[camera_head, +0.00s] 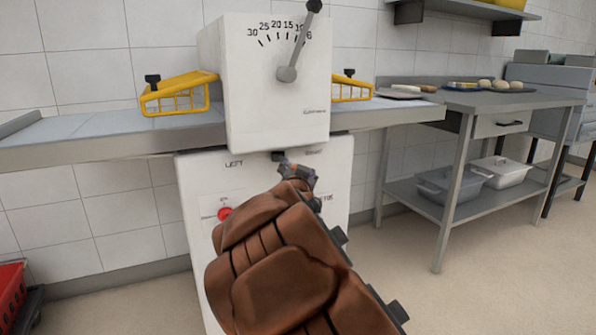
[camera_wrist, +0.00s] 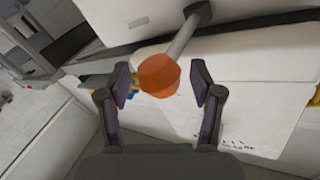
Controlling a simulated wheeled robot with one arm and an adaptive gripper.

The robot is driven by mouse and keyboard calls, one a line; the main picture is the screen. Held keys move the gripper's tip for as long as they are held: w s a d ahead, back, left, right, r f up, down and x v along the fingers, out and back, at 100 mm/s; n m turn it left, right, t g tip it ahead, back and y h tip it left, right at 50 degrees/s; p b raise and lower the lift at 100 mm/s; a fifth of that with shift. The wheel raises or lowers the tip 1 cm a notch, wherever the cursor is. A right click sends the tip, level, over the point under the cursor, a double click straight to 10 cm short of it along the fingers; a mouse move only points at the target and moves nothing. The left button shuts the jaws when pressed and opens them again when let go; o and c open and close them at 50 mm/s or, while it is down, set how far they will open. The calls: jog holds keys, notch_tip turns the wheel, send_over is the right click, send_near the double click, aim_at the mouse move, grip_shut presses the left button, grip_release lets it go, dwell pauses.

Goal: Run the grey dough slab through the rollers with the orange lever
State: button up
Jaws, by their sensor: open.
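The white sheeter (camera_head: 275,95) has a dial with a black-knobbed pointer on its front. The orange lever (camera_wrist: 158,76) shows in the wrist view as a round orange knob on a grey rod. My gripper (camera_head: 298,172) is in front of the machine's lower body, under the dial housing. In the wrist view my gripper (camera_wrist: 158,85) is open, with the orange knob between its two fingertips and neither finger clearly touching it. In the head view my gripper and arm hide the knob. I cannot make out the grey dough slab in either view.
Belt tables stretch left (camera_head: 100,128) and right (camera_head: 385,112) of the sheeter, with yellow wire guards (camera_head: 175,93) beside the housing. A red button (camera_head: 224,213) is on the lower body. A steel table (camera_head: 480,102) with food stands right. A red crate (camera_head: 11,300) is at lower left.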

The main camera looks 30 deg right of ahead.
jog(key=v, duration=1.1)
jog(key=shift+s+a, duration=0.2)
jog(key=shift+s, duration=0.15)
jog(key=shift+r, duration=0.1)
